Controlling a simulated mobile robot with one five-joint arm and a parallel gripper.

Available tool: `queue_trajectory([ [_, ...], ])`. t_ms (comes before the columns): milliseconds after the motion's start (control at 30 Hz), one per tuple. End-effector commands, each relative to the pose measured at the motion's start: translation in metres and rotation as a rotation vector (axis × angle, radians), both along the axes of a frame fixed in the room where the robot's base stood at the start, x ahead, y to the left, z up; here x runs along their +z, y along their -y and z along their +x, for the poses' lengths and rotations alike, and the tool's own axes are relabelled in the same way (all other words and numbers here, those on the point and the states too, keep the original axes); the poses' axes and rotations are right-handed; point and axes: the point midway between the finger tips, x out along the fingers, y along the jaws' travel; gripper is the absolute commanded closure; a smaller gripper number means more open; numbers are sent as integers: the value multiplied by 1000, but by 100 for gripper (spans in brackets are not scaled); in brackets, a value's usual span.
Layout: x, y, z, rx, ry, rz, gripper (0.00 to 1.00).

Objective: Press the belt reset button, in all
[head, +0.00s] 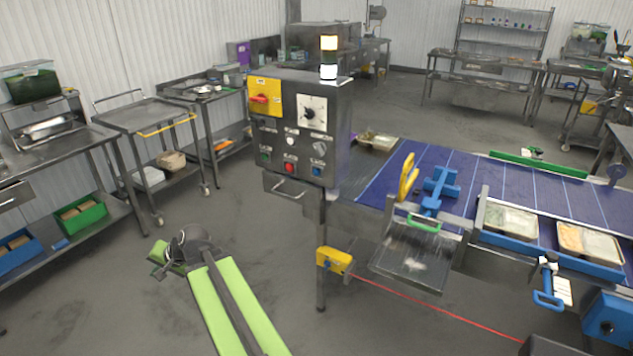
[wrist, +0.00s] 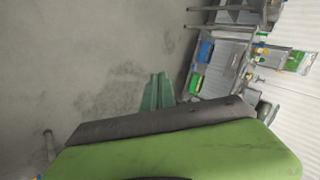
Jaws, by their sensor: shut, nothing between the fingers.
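A grey control box (head: 341,125) stands on a post in the middle of the head view. Its face carries a yellow plate with a red switch (head: 260,98), a black dial (head: 309,113) and several small buttons. Along the bottom are a green button (head: 265,157), a red button (head: 289,167) and a blue button (head: 317,171). I cannot read which one is labelled belt reset. My gripper (head: 157,254) is in front of the box, low and to its left, well apart from it. In the wrist view my gripper (wrist: 158,78) is shut and empty, over bare floor.
A blue conveyor belt (head: 409,166) with trays is right of the box. A yellow pull-cord switch (head: 335,261) with a red cord is below it. A steel trolley (head: 150,115) and workbench (head: 60,140) stand left. The grey floor between is clear.

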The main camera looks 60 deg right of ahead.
Motion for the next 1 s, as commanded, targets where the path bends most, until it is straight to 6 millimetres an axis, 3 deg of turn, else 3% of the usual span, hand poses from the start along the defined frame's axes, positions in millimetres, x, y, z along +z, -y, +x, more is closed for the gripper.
queue_trajectory([
  [33, 2, 37, 1, -116, 62, 59, 100],
  [167, 26, 126, -5, -402, 232, 218, 100],
  [267, 42, 193, -22, -600, 359, 328, 100],
  [400, 62, 281, -63, -852, 535, 475, 100],
  [600, 81, 383, -140, -1147, 773, 650, 100],
  [700, 86, 415, -171, -1242, 859, 709, 100],
  [800, 90, 433, -192, -1298, 914, 747, 100],
  [1000, 92, 442, -203, -1327, 943, 767, 100],
])
